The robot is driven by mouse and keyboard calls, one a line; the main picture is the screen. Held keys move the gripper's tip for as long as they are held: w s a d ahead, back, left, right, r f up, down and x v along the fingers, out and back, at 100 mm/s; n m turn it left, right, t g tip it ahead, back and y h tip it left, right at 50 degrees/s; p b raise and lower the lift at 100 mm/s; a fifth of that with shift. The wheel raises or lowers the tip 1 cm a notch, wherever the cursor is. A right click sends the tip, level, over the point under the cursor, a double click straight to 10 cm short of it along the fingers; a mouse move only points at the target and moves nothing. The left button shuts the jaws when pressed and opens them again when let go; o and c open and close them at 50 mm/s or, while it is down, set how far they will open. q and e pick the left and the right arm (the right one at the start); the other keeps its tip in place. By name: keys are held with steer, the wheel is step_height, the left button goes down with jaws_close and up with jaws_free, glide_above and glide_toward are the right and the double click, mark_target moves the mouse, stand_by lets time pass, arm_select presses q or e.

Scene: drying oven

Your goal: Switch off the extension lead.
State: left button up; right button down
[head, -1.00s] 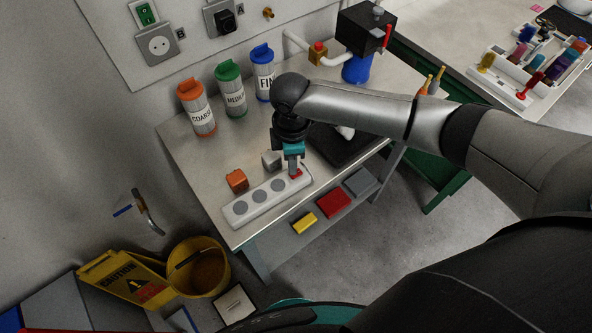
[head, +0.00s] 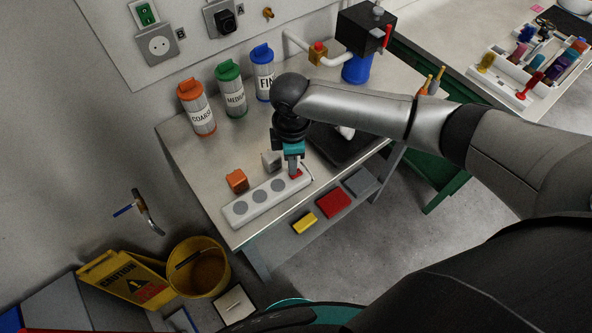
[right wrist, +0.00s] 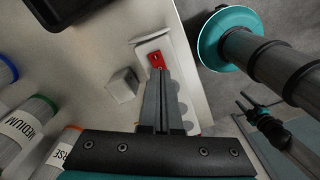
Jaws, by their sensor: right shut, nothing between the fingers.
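The white extension lead (head: 250,208) lies along the front edge of the metal table, with several round grey sockets. Its red switch (head: 297,173) is at the right end, partly hidden by my right gripper in the head view. My right gripper (head: 294,171) points down at the switch, shut and empty. In the right wrist view the closed fingers (right wrist: 160,75) reach to the red switch (right wrist: 156,60) at the end of the lead (right wrist: 168,46); I cannot tell whether they touch it or which way the switch is tipped.
An orange plug block (head: 237,181) and a grey block (head: 271,161) stand right behind the lead. Orange, green and blue canisters (head: 231,90) stand along the wall. A black scale-like plate (head: 345,150) lies right of my gripper. Yellow and red boxes (head: 334,202) sit below.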

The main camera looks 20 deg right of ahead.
steer(key=shift+f+b, duration=0.45)
steer(key=shift+f, duration=0.5)
stand_by(0.7)
step_height(320, 180, up, 7)
steer(key=p, duration=0.8)
steer(key=shift+r, duration=0.1)
stand_by(0.4)
